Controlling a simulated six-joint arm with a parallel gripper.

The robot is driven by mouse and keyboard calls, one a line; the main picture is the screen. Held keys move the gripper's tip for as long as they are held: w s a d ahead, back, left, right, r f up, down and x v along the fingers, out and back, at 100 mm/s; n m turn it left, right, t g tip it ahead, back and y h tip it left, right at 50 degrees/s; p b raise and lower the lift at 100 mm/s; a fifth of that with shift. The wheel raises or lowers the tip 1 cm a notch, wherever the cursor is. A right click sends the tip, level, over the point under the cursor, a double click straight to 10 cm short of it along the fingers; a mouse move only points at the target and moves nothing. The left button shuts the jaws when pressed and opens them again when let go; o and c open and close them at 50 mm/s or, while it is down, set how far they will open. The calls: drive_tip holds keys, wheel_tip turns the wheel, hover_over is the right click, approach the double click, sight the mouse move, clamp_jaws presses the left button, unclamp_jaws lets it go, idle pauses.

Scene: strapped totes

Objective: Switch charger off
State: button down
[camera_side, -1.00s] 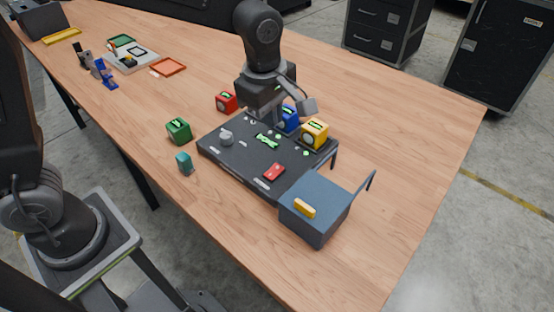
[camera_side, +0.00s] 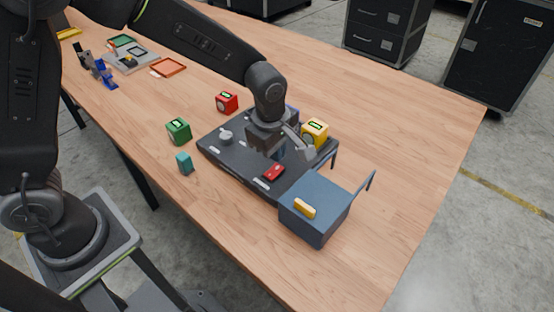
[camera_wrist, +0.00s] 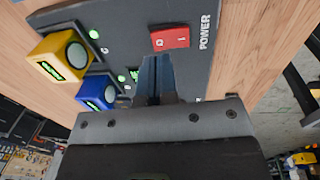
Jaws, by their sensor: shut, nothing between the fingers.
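The dark charger panel (camera_side: 222,158) lies on the table; it also shows in the wrist view (camera_wrist: 125,18). Its red power switch (camera_side: 274,172) sits near the front edge. In the wrist view the switch (camera_wrist: 170,37) bears the marks O and I, beside the word POWER. Which side of it is pressed, I cannot tell. My gripper (camera_wrist: 155,62) is shut and empty, its fingertips just short of the switch in the wrist view. In the side view my gripper hides the panel's middle. Whether the fingertips touch the panel, I cannot tell.
A yellow block (camera_side: 315,133) and a blue block (camera_wrist: 96,92) stand at the panel's far edge. Red (camera_side: 227,102), green (camera_side: 179,131) and teal (camera_side: 185,163) blocks stand around it. A slate-blue box (camera_side: 322,190) with an orange latch adjoins its right end. Green lights show on the panel.

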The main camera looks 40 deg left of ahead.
sight(274, 172)
drive_tip(key=shift+w+f, duration=0.15)
drive_tip(key=shift+f, duration=0.8)
drive_tip(key=shift+w+f, duration=0.1)
drive_tip(key=shift+f, duration=0.8)
drive_tip(key=shift+f, duration=0.2)
drive_tip(key=shift+s, duration=0.15)
drive_tip(key=shift+s+r, duration=0.2)
drive_tip(key=shift+s, duration=0.4)
drive_tip(key=shift+r, duration=0.15)
